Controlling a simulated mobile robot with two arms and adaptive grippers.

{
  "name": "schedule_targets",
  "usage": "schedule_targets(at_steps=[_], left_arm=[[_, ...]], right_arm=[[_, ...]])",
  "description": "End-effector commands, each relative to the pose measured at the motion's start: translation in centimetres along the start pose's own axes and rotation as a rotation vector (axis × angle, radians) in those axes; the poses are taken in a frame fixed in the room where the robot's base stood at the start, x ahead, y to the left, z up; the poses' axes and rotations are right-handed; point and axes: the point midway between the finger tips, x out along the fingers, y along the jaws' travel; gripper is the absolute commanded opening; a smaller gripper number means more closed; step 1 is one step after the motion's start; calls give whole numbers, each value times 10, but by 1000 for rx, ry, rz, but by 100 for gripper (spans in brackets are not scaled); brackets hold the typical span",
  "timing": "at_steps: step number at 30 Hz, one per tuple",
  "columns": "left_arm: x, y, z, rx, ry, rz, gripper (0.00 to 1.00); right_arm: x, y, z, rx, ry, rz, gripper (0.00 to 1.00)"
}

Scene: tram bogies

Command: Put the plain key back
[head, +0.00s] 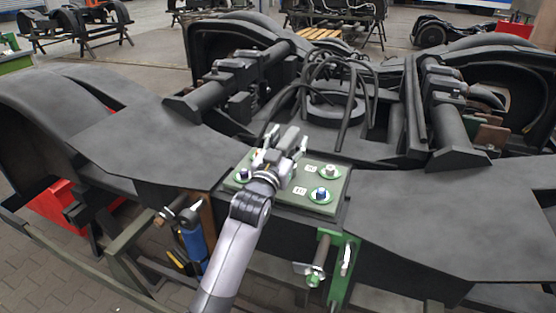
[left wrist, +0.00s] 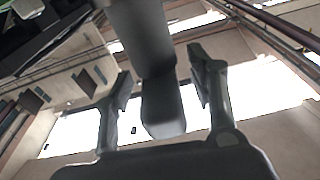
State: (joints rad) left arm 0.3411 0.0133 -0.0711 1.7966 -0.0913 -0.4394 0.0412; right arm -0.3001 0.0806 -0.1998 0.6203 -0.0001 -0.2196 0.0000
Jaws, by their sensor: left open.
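My left gripper (head: 285,143) is over the left half of the green panel (head: 265,203). Its fingers are open on either side of a plain grey block (head: 289,138), which may be the plain key. In the left wrist view this block (left wrist: 162,100) runs down from the top edge between the open fingers (left wrist: 167,95), with gaps showing on both sides. I cannot tell whether its other end sits in the panel. The panel has several fittings with green rings, among them a silver one (head: 330,171) and a blue-topped one (head: 321,194). My right gripper is not in view.
The panel sits on a dark bogie frame (head: 430,205) with black cables (head: 345,105) behind it. Below hang a blue-handled tool (head: 193,246) and a green bracket (head: 342,275) with a silver lever. Open air is above the panel's right side.

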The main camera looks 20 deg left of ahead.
Motion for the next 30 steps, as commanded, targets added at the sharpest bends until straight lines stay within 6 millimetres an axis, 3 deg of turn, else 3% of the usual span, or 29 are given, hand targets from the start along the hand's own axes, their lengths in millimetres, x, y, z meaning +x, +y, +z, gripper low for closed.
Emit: schedule_targets(at_steps=[15, 21, 30], left_arm=[[-100, 0, 6, 1, -4, 1, 52], [-116, 0, 4, 1, -3, 1, 52], [-118, 0, 3, 1, -4, 1, 52]], right_arm=[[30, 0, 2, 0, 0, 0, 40], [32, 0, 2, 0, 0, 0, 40], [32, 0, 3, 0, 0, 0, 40]])
